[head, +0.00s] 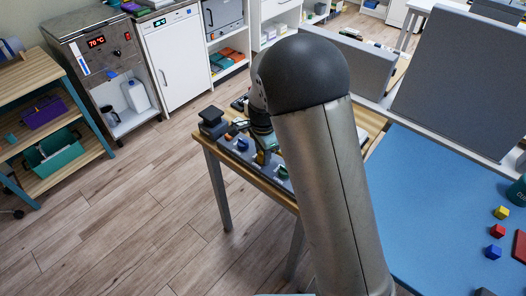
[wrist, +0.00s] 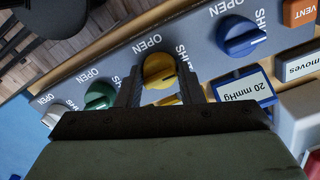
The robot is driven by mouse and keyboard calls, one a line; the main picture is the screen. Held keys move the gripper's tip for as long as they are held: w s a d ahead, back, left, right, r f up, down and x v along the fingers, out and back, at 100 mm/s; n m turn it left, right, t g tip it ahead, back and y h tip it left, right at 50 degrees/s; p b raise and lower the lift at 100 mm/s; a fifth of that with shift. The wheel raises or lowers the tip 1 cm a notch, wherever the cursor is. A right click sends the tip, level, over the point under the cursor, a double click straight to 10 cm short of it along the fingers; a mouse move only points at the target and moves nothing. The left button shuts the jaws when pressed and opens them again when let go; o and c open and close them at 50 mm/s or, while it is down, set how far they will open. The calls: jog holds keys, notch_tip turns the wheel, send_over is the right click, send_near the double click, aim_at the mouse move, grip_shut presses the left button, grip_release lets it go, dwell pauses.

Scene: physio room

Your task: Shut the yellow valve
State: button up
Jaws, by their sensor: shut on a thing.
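The yellow valve (wrist: 159,68) is a round knob on a grey panel, with OPEN printed to its left and SHUT to its right in the wrist view. The fingers of my gripper (wrist: 160,82) stand on both sides of it and are shut on it. The gripper hides part of the knob's near side, and I cannot tell for sure which word its handle points to. In the head view the yellow valve (head: 261,158) is a small patch below my wrist, mostly covered by my arm.
A blue knob (wrist: 238,36) is to the right and a green knob (wrist: 99,95) to the left, both close to my fingers. The panel stands on a wooden table (head: 214,150).

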dwell(0.3)
jog(key=o, duration=1)
jog(key=shift+c, duration=0.2)
notch_tip(320, 180, up, 18)
jog(key=shift+f+b, duration=0.25)
jog(key=shift+b, duration=0.05)
jog(key=s+d+f+n, duration=0.1)
jog(key=s+d+n, duration=0.3)
jog(key=s, duration=0.5)
jog(key=s+d+f+n, duration=0.2)
jog(key=s+d+n, duration=0.2)
jog(key=s, duration=0.5)
jog(key=s+d+f+n, duration=0.2)
jog(key=s+d+n, duration=0.2)
jog(key=s, duration=0.5)
jog(key=shift+d+f+n, duration=0.25)
jog(key=shift+d+n, duration=0.15)
jog(key=shift+d, duration=0.8)
